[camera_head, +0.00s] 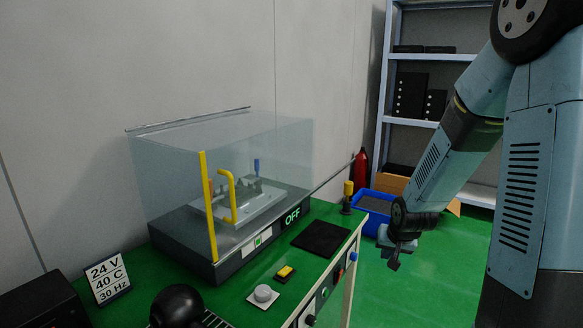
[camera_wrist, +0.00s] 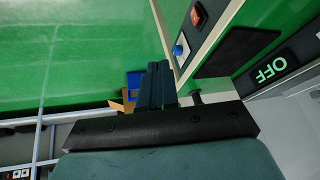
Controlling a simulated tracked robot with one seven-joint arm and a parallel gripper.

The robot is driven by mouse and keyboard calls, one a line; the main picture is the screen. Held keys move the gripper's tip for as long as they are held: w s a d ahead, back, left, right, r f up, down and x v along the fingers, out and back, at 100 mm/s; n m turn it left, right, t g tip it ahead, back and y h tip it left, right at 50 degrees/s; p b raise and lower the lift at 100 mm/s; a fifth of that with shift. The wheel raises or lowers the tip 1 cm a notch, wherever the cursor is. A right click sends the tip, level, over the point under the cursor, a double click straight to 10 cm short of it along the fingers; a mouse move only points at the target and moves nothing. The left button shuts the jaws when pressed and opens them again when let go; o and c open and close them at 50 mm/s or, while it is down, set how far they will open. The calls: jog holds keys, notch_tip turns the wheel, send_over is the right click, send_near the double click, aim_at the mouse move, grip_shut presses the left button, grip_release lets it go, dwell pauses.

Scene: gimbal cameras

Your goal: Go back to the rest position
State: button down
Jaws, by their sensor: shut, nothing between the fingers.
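My gripper (camera_head: 394,262) hangs at the end of my arm on the right of the head view, just off the bench's right edge. It points downward and is empty, with its fingers together. In the wrist view the gripper fingers (camera_wrist: 156,84) show as a dark shut pair in the middle, with the bench edge beside them. Nothing touches the gripper in either view.
A green-topped bench (camera_head: 232,292) carries a clear-covered machine (camera_head: 175,190) with yellow handles and an OFF display. A blue bin (camera_head: 369,226) and shelves (camera_head: 413,87) stand behind.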

jog(key=s+a+r+n+h, duration=0.1)
jog(key=s+r, duration=0.4)
jog(key=r, duration=0.3)
jog(key=s+a+r, duration=0.1)
jog(key=s+r, duration=0.4)
jog(key=r, duration=0.3)
jog(key=s+a+r, duration=0.1)
jog(key=s+r, duration=0.3)
jog(key=s, duration=0.3)
jog(key=s+r+n, duration=0.1)
jog(key=s+r, duration=0.4)
jog(key=s, duration=0.3)
jog(key=shift+a+n+y, duration=0.3)
jog(key=shift+a+y, duration=0.05)
jog(key=shift+y, duration=0.05)
